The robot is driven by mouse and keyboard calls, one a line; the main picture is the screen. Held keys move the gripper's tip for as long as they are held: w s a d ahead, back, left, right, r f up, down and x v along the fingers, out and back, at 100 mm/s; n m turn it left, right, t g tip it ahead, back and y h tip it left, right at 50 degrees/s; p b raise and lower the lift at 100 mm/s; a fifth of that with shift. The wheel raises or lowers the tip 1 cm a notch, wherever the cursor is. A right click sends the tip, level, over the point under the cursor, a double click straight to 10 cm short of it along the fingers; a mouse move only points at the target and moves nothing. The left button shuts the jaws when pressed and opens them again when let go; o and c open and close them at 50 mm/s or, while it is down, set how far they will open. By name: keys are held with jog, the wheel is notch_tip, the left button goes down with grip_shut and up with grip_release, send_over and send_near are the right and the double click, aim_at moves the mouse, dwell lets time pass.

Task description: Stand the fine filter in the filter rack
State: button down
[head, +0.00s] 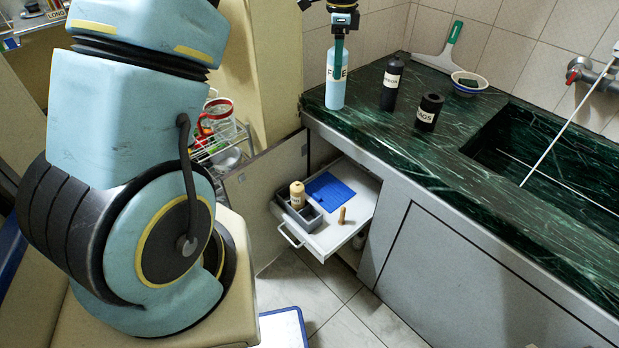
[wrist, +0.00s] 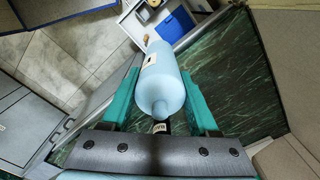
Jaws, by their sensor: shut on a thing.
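The fine filter (head: 335,92) is a light blue bottle, upright over the left end of the green counter, its label partly hidden by a finger. I cannot tell whether its base touches the counter. My gripper (head: 339,50) is shut on its upper part from above. In the wrist view the fine filter (wrist: 166,75) lies between the two teal fingers of my gripper (wrist: 163,108). The filter rack (head: 313,216) is a grey block with compartments in the open drawer, below and left of the counter. A beige filter (head: 297,195) stands in its rear left compartment.
The drawer (head: 345,237) also holds a blue mat (head: 329,190) and a small brown peg (head: 341,216). A black canister (head: 391,86), a second one (head: 428,113) and a bowl (head: 468,84) stand right of the fine filter. A cabinet door (head: 262,195) stands open left of the drawer.

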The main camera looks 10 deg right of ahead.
jog(key=s+a+f+n, duration=0.2)
jog(key=a+f+n, duration=0.5)
jog(key=a, duration=0.4)
jog(key=s+a+f+n, duration=0.2)
jog(key=a+f+n, duration=0.4)
jog(key=a, duration=0.5)
jog(key=s+a+f+n, duration=0.2)
jog(key=a+f+n, duration=0.5)
jog(key=a, duration=0.4)
jog(key=shift+s+f+n, duration=0.25)
jog(key=shift+f+n, duration=0.05)
jog(key=shift+n, duration=0.3)
jog(key=shift+w, duration=0.1)
